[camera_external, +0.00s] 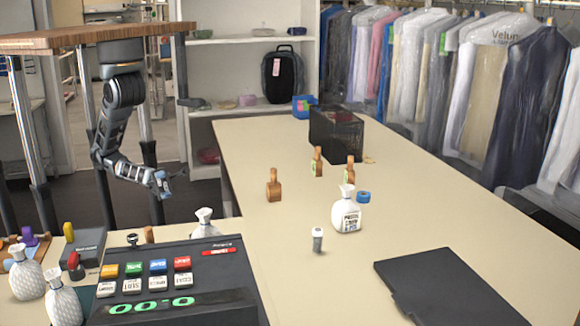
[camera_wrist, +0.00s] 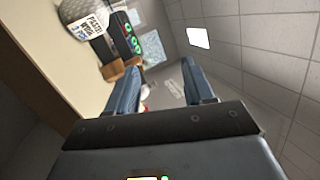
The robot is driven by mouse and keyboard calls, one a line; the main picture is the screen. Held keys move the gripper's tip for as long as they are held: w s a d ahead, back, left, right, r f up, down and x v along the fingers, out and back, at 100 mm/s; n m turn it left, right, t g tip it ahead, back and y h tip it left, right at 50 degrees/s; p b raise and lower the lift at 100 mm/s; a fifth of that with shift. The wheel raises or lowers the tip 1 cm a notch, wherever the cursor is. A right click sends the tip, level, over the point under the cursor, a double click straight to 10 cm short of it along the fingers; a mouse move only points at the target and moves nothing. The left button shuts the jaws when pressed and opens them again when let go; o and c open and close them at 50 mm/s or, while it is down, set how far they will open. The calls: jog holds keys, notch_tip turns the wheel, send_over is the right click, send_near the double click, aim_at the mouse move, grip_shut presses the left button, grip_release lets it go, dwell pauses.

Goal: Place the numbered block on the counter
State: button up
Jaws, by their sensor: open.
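My gripper (camera_external: 162,184) hangs left of the long beige counter (camera_external: 285,255), out in the open beside its edge. Its two blue-grey fingers (camera_wrist: 160,78) stand apart in the wrist view, with nothing held between them. On the counter are wooden bottle-shaped pieces: one plain-looking (camera_external: 274,187), one with a green mark (camera_external: 318,163) and another with a green mark (camera_external: 350,170). No number is legible on them, and I cannot tell which thing is the numbered block. The wrist view shows a brown piece (camera_wrist: 122,72) beyond the left finger, partly hidden by it.
A black console (camera_external: 170,280) with green digits fills the near left.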

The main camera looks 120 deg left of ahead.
jog(key=s+a+f+n+g+y, duration=0.1)
jog(key=s+a+f+n+y, duration=0.3)
jog(key=n, duration=0.9)
jog(key=s+a+f+n+g+y, duration=0.1)
jog(key=s+a+f+n+y, duration=0.4)
jog(key=n, duration=0.9)
jog(key=s+y, duration=0.3)
jog(key=y, duration=0.1)
jog(key=shift+s+f, duration=0.2)
jog(key=shift+s, duration=0.05)
